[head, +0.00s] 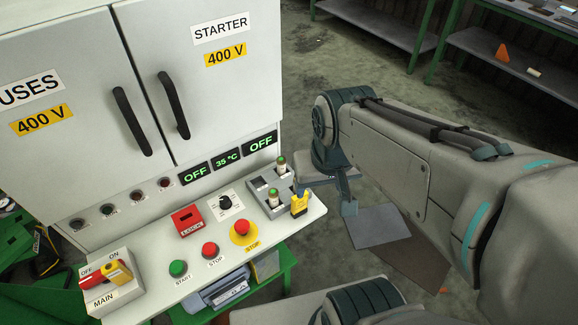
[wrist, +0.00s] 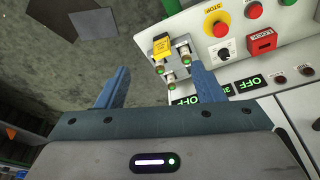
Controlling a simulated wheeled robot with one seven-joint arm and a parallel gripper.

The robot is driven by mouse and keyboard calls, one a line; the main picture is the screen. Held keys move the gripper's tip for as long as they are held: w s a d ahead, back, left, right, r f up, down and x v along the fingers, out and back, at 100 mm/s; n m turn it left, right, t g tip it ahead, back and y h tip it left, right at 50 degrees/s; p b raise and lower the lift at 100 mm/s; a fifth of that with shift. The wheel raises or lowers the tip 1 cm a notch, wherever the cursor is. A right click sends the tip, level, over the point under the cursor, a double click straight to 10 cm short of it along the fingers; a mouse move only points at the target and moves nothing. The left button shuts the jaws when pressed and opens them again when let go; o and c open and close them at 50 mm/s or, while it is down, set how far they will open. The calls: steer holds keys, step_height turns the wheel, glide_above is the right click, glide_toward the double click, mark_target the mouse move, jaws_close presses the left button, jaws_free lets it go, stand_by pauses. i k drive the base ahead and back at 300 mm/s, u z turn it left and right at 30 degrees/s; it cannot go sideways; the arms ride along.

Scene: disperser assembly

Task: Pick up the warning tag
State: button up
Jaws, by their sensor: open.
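A small yellow tag with dark marks (head: 299,205), which looks like the warning tag, sits at the right end of the sloped control panel. It is against the near corner of a grey block with green-topped cylinders (head: 273,197). In the wrist view the tag (wrist: 161,46) appears ahead of my gripper (wrist: 160,68), between the lines of its two blue fingers. My gripper is open, with nothing between the fingers. In the head view one finger shows just right of the tag, apart from it; the rest of the gripper is partly hidden.
The panel also carries a red lock box (head: 187,219), a black rotary switch (head: 226,203), a red stop button on yellow (head: 242,230) and a main switch box (head: 109,282). The cabinet (head: 210,110) rises behind. Open floor (head: 320,60) lies to the right.

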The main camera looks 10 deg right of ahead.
mark_target(299, 206)
steer(key=z, duration=1.95)
steer(key=k, duration=0.7)
steer(key=u, duration=1)
steer(key=i, duration=0.5)
steer(key=z, duration=0.1)
